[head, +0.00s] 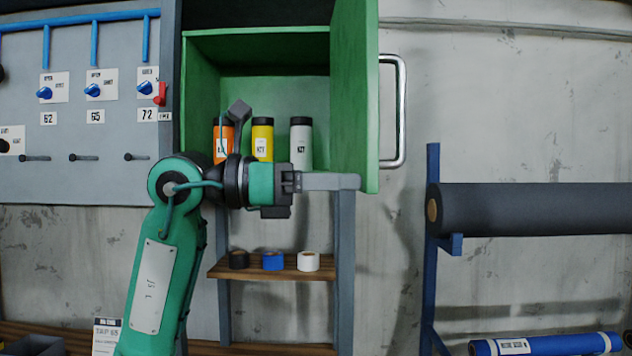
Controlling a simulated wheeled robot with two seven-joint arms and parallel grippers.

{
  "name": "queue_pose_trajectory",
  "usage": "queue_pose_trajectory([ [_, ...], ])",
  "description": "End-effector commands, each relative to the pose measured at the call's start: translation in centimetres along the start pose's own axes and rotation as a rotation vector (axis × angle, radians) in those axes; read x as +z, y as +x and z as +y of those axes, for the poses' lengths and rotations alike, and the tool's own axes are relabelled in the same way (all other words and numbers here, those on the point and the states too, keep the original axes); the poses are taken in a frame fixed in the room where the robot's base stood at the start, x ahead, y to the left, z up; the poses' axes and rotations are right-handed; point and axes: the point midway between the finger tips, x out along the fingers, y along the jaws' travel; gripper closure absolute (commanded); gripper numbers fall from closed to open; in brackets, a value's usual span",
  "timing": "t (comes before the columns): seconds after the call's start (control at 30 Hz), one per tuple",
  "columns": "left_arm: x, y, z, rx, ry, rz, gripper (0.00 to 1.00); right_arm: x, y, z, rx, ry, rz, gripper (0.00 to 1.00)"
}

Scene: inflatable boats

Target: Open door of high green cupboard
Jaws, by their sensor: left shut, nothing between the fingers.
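The high green cupboard (200,95) stands open in the upper middle. Its green door (358,90) is swung out to the right, with a metal bar handle (402,110) on its outer side. Inside stand an orange canister (228,130), a yellow canister (262,140) and a grey canister (301,143). My left gripper (352,181) is shut and empty. Its fingers point right, with the tips at the lower part of the door's inner side. I cannot tell whether they touch it. My right gripper is not in view.
Below the cupboard, a wooden shelf (280,271) holds a black, a blue and a white roll. At right, a blue rack (433,250) carries a dark roll (540,209), above a blue roll (545,344). At left is a grey panel (80,180) with blue valves.

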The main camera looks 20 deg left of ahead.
Motion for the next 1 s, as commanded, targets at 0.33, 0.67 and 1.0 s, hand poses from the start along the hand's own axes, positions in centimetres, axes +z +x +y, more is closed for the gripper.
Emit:
queue_pose_trajectory([
  [0.33,0.0,6.8,-0.5,0.058,0.005,-0.005,1.00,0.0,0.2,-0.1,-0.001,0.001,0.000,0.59],
  [0.67,0.0,7.4,-0.4,0.059,0.006,-0.006,1.00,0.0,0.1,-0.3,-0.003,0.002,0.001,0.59],
  [1.0,-0.1,5.7,0.3,0.058,0.005,-0.006,1.00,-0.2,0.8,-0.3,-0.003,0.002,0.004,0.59],
])
